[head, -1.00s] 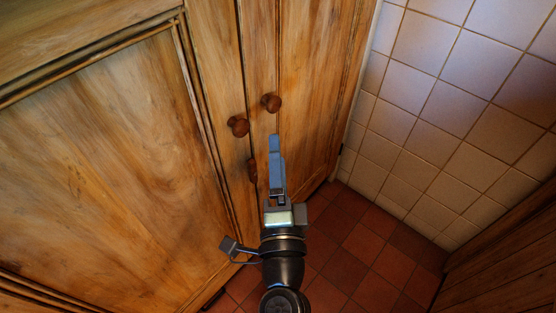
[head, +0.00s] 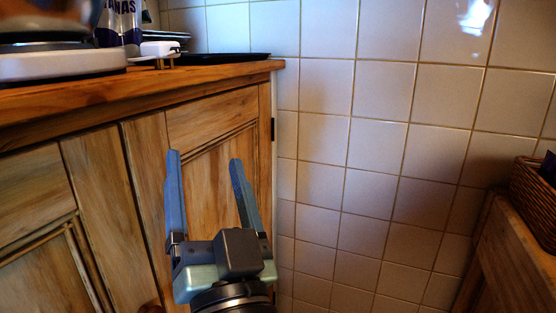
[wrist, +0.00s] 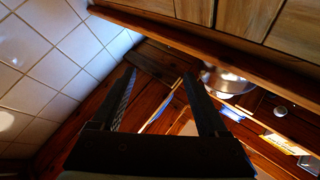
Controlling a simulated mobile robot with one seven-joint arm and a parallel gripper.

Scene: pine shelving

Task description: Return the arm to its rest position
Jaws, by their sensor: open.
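My gripper (head: 207,180) is in the lower middle of the head view, with its two blue fingers spread apart and pointing up. Nothing is between the fingers. It is in front of the wooden cabinet door (head: 215,130), below the counter edge; whether it touches the door cannot be told. In the wrist view my gripper (wrist: 157,92) also shows open and empty, with dark fingers.
The wooden counter (head: 190,72) holds a dark flat tray (head: 222,58), a small white item (head: 160,49) and a labelled container (head: 120,25). A tiled wall (head: 380,130) stands behind. A wicker basket (head: 535,195) is at the right edge. A round wooden knob (head: 151,308) shows low down.

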